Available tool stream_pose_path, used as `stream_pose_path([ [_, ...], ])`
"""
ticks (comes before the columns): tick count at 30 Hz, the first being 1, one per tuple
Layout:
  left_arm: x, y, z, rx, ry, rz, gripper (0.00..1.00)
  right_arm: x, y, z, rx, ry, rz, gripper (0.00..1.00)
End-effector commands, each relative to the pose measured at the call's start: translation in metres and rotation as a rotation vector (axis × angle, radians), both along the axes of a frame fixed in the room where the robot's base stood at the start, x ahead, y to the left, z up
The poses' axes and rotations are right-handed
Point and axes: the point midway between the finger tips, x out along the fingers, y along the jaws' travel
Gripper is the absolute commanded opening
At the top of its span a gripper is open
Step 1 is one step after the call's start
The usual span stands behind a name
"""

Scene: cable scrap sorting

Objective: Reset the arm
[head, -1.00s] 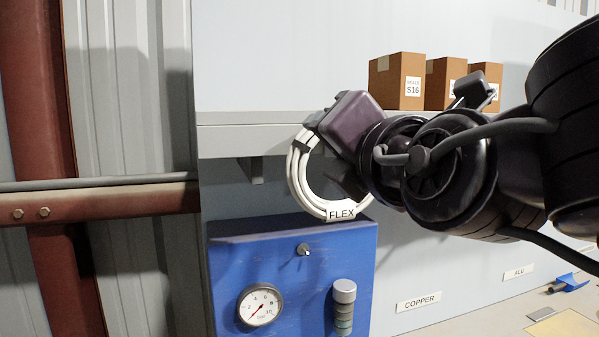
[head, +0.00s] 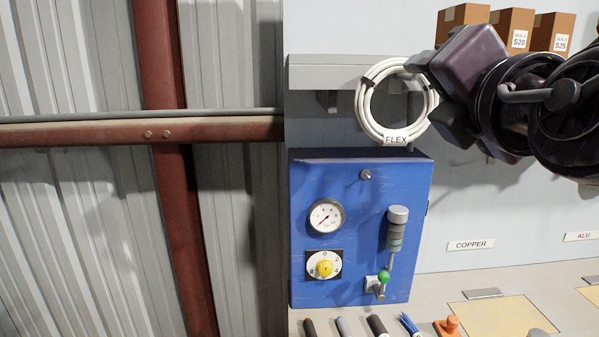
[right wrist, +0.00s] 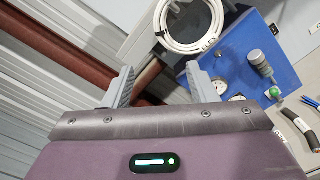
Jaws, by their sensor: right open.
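My right arm comes in from the right in the head view, with its dark purple right gripper (head: 428,62) raised in front of the wall, at the upper right edge of a white cable coil tagged FLEX (head: 395,138). In the head view its fingers are hard to make out. In the right wrist view the right gripper (right wrist: 160,72) has its two grey fingers spread apart with nothing between them. The coil (right wrist: 190,47) shows beyond the fingers, apart from them. My left gripper is not in view.
A blue panel (head: 345,190) with a gauge, yellow knob and green-tipped lever stands below the coil. A grey shelf (head: 325,75) carries cardboard boxes (head: 515,28). Several cable pieces (head: 376,326) and an orange item (head: 449,327) lie on the bench. Wall labels read COPPER (head: 470,245) and ALU (head: 581,237).

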Motion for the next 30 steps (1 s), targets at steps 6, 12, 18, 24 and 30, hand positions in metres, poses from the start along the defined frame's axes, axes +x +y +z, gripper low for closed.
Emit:
stream_pose_path([
  [6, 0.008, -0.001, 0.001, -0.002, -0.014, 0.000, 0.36, 0.009, 0.022, -0.018, -0.003, 0.022, 0.059, 0.52],
  [12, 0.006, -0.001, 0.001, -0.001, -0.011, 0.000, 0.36, 0.016, 0.047, -0.038, 0.003, 0.046, 0.128, 0.52],
  [18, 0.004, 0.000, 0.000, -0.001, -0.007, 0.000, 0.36, 0.023, 0.084, -0.068, 0.034, 0.084, 0.232, 0.52],
  [24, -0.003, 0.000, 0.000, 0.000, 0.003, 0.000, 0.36, 0.021, 0.137, -0.114, 0.131, 0.151, 0.383, 0.52],
  [30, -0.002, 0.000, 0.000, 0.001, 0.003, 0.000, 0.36, 0.007, 0.187, -0.157, 0.342, 0.236, 0.525, 0.52],
])
